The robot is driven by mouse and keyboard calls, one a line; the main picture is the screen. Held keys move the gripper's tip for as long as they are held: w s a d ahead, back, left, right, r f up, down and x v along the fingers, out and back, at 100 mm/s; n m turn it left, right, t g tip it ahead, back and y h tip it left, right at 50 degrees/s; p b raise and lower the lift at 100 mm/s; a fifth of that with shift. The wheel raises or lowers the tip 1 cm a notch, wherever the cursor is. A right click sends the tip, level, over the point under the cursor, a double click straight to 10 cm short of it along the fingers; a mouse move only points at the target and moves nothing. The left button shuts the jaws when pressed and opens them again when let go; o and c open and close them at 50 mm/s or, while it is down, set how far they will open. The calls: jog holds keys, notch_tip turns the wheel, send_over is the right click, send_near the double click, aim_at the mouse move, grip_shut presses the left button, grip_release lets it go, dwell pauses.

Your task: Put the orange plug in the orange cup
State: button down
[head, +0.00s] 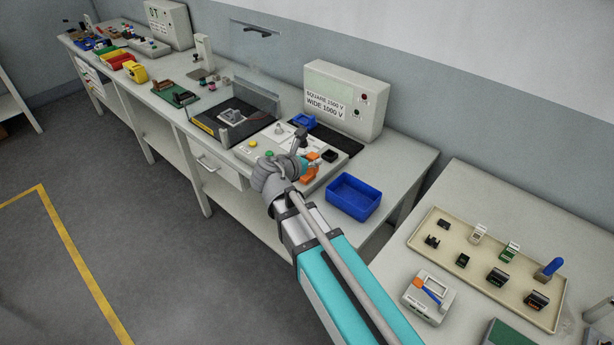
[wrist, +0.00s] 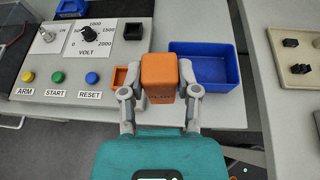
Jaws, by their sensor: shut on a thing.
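A small square orange cup (wrist: 120,78) with a dark inside is just left of the plug in the wrist view, at the right part of the grey control panel. The left finger partly hides the cup. The plug appears beside the cup, not in it. In the head view, my arm reaches over the panel and partly hides this spot.
A blue bin (wrist: 205,68) is right of the plug. The panel (wrist: 60,70) has ARM, START and RESET buttons, a volt dial (wrist: 88,40) and a black square part (wrist: 134,32). A cream tray (head: 470,270) with several connectors lies on the right table.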

jog(key=shift+s+d+r+m+g+h, duration=0.1)
jog(key=shift+s+d+m+g+h, duration=0.1)
jog(key=shift+s, duration=0.4)
jog(key=shift+s+d+r+m+g+h, duration=0.1)
jog(key=shift+s+m+h, duration=0.1)
jog(key=shift+s, duration=0.35)
jog(key=shift+w+f, duration=0.1)
jog(key=shift+w+a+f+b, duration=0.6)
jog(key=shift+w+f+b, duration=0.9)
jog(key=shift+w, duration=0.6)
jog(key=shift+w+a+f+b, duration=0.6)
jog(key=shift+w+f+b, duration=0.85)
jog(key=shift+w, duration=0.65)
jog(key=shift+w+a+f+b, duration=0.6)
jog(key=shift+w+f+b, duration=0.9)
jog(key=shift+w, duration=0.6)
